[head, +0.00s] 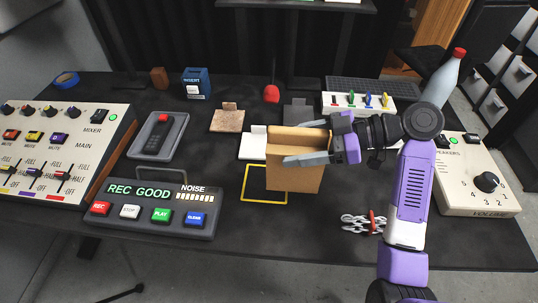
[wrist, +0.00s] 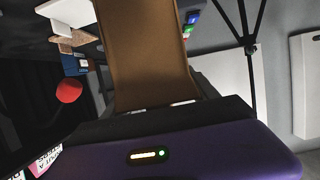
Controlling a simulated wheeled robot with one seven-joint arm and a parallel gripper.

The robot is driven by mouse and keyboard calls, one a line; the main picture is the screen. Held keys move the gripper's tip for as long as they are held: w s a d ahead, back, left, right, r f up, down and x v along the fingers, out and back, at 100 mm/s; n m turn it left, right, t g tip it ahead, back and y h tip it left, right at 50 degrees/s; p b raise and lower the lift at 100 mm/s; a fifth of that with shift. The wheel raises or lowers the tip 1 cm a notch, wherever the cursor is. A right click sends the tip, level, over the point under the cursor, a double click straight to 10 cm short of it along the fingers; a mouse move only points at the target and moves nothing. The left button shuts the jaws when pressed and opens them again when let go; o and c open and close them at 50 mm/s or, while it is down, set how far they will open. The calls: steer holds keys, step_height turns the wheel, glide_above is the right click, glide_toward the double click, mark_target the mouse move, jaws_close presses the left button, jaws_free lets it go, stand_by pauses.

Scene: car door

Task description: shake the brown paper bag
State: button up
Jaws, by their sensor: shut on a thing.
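The brown paper bag (head: 293,177) is upright in the middle of the head view, over the right part of a yellow square outline on the dark table. My gripper (head: 305,158) comes in from the right and is shut on the bag near its top. In the wrist view the bag (wrist: 147,55) fills the upper middle, directly beyond the gripper. I cannot tell whether the bag's base touches the table.
The yellow outline (head: 246,190) shows left of the bag. A recorder panel (head: 150,212) reading REC GOOD and a mixer (head: 60,150) stand left. A white card (head: 252,147) is close behind the bag. A coiled cable (head: 362,222) lies front right, near a speaker box (head: 470,200). A bottle (head: 445,80) stands back right.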

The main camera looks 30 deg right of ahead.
steer(key=shift+d, duration=0.45)
steer(key=a, duration=1)
steer(key=d, duration=1)
steer(key=shift+a, duration=0.15)
steer(key=a, duration=0.9)
steer(key=shift+w+a+p, duration=0.2)
steer(key=shift+a+p, duration=0.15)
steer(key=shift+r, duration=0.1)
